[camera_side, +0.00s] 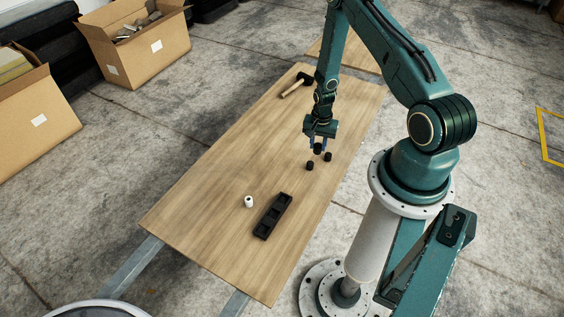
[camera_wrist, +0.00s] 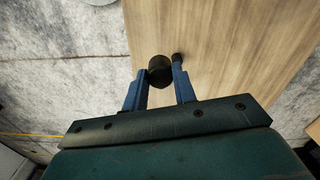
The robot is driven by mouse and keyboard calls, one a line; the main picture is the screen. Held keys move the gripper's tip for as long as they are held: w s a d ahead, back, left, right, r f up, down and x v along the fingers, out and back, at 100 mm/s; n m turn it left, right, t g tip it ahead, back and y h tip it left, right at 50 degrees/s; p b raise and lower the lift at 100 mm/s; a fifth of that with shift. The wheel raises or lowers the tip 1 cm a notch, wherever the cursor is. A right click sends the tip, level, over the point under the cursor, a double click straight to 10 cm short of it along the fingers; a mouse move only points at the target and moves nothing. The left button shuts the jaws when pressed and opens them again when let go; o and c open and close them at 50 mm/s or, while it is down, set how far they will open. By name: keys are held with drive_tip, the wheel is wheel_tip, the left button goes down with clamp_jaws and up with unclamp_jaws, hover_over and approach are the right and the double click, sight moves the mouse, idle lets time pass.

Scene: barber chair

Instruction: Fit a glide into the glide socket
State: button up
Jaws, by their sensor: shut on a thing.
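My gripper (camera_side: 318,143) is at the far half of the table near its right edge, pointing down. Its jaws are shut on a small black glide (camera_side: 318,149), which also shows between the blue fingertips in the wrist view (camera_wrist: 160,72). One more black glide (camera_side: 309,166) stands on the table just nearer, and another (camera_side: 328,157) stands to the right. A small white cylinder (camera_side: 249,201) with a dark spot stands upright nearer the camera, well apart from my gripper; I cannot tell for sure that it is the glide socket.
A black tray (camera_side: 264,231) with several compartments lies right of the white cylinder on the wooden table (camera_side: 215,185). A mallet (camera_side: 297,87) lies at the far end. The table between glides and tray is clear. Cardboard boxes (camera_side: 150,60) stand on the floor at the left.

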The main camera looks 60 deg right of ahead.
drive_tip(key=shift+w+a, duration=0.35)
drive_tip(key=shift+a, duration=0.2)
drive_tip(key=w+a+n, duration=0.2)
drive_tip(key=w+a, duration=0.1)
drive_tip(key=a, duration=0.4)
drive_tip(key=w+a+n, duration=0.3)
drive_tip(key=a, duration=0.3)
drive_tip(key=r+n, duration=0.1)
drive_tip(key=n, duration=0.3)
hover_over(263, 231)
drive_tip(key=shift+a+r, duration=0.1)
drive_tip(key=shift+s+f, duration=0.1)
drive_tip(key=shift+f, duration=9.95)
